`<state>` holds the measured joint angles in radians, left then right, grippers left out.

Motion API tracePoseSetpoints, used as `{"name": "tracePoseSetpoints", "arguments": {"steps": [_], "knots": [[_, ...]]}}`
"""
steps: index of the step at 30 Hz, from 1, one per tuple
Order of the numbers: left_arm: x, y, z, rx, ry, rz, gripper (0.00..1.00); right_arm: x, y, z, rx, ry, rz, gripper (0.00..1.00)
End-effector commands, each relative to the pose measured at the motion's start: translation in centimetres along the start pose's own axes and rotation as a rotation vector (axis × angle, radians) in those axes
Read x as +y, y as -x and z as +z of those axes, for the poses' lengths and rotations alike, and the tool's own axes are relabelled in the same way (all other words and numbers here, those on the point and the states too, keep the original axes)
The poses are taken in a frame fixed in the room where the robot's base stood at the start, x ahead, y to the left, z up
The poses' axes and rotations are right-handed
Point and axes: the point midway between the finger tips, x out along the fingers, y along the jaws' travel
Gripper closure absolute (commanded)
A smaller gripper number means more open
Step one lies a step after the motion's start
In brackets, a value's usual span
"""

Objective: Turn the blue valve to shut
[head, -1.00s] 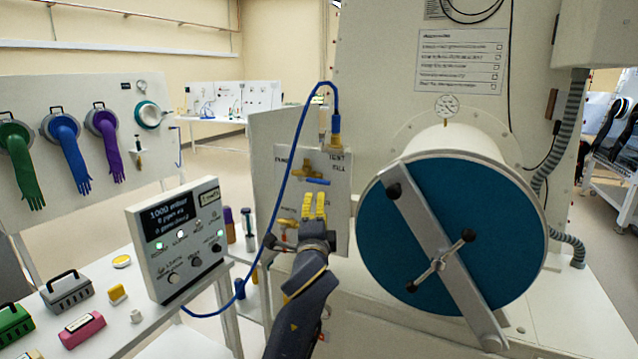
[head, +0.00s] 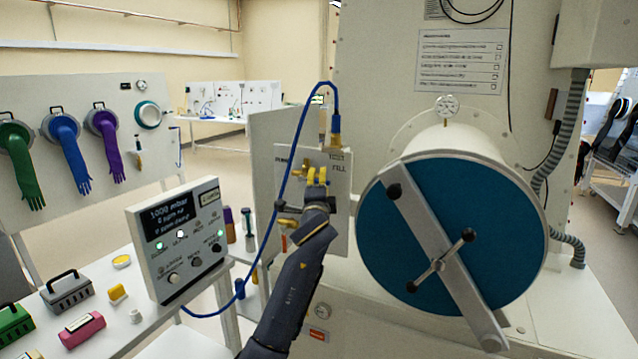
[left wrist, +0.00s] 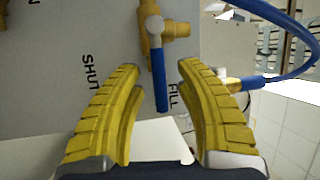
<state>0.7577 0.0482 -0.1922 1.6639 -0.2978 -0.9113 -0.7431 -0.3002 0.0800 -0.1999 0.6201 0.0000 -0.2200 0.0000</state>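The blue valve is a brass fitting (left wrist: 178,30) with a blue lever (left wrist: 160,85) on a pale panel (head: 340,215). In the left wrist view the lever points down the picture, towards the printed word FILL; the word SHUT is printed to the left. My left gripper (left wrist: 159,75) has yellow fingers, open, one on each side of the lever with a visible gap at both sides. In the head view the left gripper (head: 317,175) is in front of the valve and hides most of the lever. My right gripper is not in view.
A blue hose (head: 292,165) loops from a brass fitting (head: 335,138) above the valve down past the left of my arm. A large round blue door (head: 400,250) with a cross bar stands close on the right. A display box (head: 178,240) stands on the left bench.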

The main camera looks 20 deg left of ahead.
Motion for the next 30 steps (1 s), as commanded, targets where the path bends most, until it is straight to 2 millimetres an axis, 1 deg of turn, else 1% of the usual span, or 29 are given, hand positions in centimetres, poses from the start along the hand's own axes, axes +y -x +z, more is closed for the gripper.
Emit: {"name": "tracePoseSetpoints", "arguments": {"steps": [9,10,18,20,30], "knots": [[-0.01,-0.13,0.02,0.000,0.000,0.000,0.65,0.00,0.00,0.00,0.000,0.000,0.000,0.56],[-0.01,-0.12,0.01,0.000,0.000,0.000,0.63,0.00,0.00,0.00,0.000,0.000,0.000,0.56],[0.01,-0.11,0.01,0.000,0.000,0.000,0.94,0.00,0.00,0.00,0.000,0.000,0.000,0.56],[0.01,-0.11,0.01,0.000,-0.001,0.000,1.00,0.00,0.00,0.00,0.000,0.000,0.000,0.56],[-0.01,-0.11,0.01,0.000,0.000,0.000,1.00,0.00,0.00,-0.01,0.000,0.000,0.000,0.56]]}}
